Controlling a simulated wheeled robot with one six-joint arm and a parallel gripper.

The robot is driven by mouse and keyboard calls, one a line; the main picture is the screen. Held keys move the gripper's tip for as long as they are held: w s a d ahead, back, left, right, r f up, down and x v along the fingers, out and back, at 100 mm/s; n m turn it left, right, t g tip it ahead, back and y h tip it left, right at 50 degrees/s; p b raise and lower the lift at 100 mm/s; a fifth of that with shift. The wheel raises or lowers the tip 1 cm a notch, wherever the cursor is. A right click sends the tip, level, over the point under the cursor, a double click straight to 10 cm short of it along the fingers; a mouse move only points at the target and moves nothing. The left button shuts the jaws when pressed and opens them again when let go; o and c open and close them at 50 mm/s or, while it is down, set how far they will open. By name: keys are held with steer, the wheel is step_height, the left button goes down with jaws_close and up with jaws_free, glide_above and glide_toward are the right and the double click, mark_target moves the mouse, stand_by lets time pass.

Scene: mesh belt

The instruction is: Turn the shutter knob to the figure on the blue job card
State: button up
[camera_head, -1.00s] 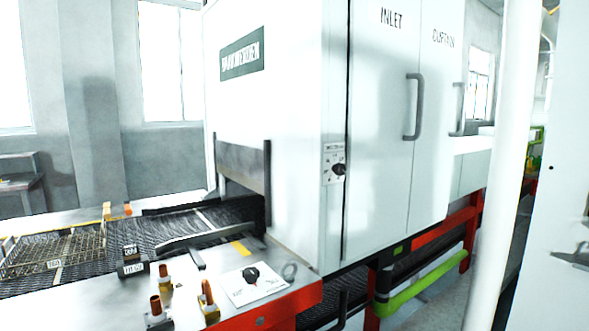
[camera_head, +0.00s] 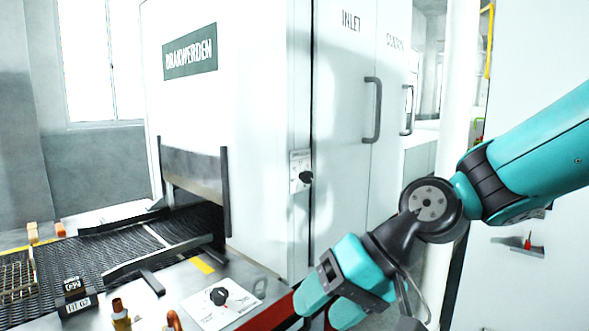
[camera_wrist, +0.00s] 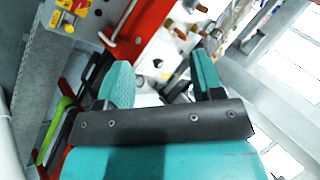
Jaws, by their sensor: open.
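A black knob (camera_head: 218,296) sits on a white plate (camera_head: 202,315) on the metal deck beside the belt. A second black knob (camera_head: 306,177) is on a narrow panel on the white oven's side. I cannot tell which is the shutter knob; their figures are too small to read. I see no blue job card that I can make out. My gripper (camera_head: 325,306) is to the right of the deck knob, apart from it. In the wrist view my gripper (camera_wrist: 160,80) has its teal fingers spread with nothing held, and a small dark knob shows beyond them.
The mesh belt (camera_head: 105,252) runs into the oven (camera_head: 240,90) under a metal shutter plate (camera_head: 195,172). Copper-coloured fittings (camera_head: 121,312) and a small black block (camera_head: 75,297) stand at the deck's front left. A white post (camera_head: 457,70) stands behind my arm.

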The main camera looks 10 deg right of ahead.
steer(key=w+d+r+m+t+y+p, duration=0.1)
steer(key=w+d+r+m+t+y, duration=0.1)
steer(key=w+m, duration=0.3)
steer(key=w+d+r+m+t+y+p, duration=0.1)
steer(key=w+d+r+m+t+p, duration=0.15)
steer(key=w, duration=0.55)
steer(key=m+t+p, duration=0.3)
steer(key=m+t, duration=0.5)
steer(key=m, duration=0.4)
glide_toward(310, 178)
steer(key=shift+h, duration=0.3)
steer(key=p+x, duration=0.2)
steer(key=x, duration=0.1)
steer(key=p+x, duration=0.5)
steer(key=shift+w+a+r, duration=0.2)
steer(key=shift+a+r, duration=0.1)
steer(key=shift+a, duration=0.1)
steer(key=shift+w+a+f, duration=0.1)
steer(key=shift+w+a, duration=0.1)
steer(key=shift+w, duration=0.1)
steer(key=shift+c, duration=0.4)
steer(key=c, duration=0.8)
steer(key=shift+c, duration=0.2)
steer(key=shift+f+b, duration=0.1)
steer(key=shift+b, duration=0.25)
